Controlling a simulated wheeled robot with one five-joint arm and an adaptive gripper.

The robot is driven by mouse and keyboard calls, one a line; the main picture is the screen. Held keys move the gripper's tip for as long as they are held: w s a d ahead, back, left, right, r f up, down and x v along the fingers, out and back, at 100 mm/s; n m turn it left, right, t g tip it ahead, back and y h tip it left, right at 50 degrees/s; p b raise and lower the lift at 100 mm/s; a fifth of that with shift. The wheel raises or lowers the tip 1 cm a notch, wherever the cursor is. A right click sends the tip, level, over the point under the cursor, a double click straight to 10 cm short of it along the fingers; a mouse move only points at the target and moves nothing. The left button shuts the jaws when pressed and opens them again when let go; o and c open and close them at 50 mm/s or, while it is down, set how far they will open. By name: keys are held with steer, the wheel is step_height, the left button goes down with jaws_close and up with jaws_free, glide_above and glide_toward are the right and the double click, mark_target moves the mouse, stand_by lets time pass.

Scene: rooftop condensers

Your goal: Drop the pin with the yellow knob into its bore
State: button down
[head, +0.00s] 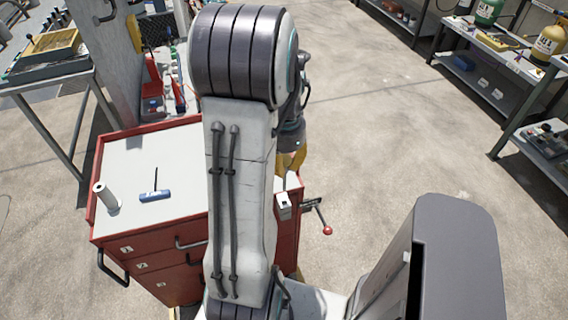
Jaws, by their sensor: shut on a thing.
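My gripper (293,146) is partly in view behind my upper arm, over the right part of the red cart. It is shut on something. A yellow patch (290,163) shows just below my wrist and fits the yellow knob, but my arm hides part of it and the pin's shaft cannot be made out. A small white block (284,206) with a dark top sits at the cart's right edge, below the yellow patch. I cannot tell whether it holds the bore. No bore opening can be clearly seen.
The red cart (136,247) has a white top carrying a white cylinder (106,197) and a blue-handled tool (155,196). A red-knobbed lever (326,229) sticks out at its right. A shelf (513,62) with gas bottles stands right. The floor between is clear.

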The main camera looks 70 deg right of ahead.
steer(key=b, duration=0.3)
glide_above(285, 196)
steer(key=a, duration=0.2)
steer(key=shift+s+f, duration=0.15)
steer(key=shift+f, duration=1.05)
steer(key=shift+s+f, duration=0.15)
steer(key=shift+f, duration=1.05)
steer(key=shift+f+b, duration=3.7)
steer(key=shift+f, duration=0.55)
steer(key=c, duration=1)
jaws_free()
steer(key=shift+r, duration=0.1)
step_height(285, 196, up, 11)
steer(key=shift+d+r, duration=0.1)
steer(key=shift+r, duration=0.3)
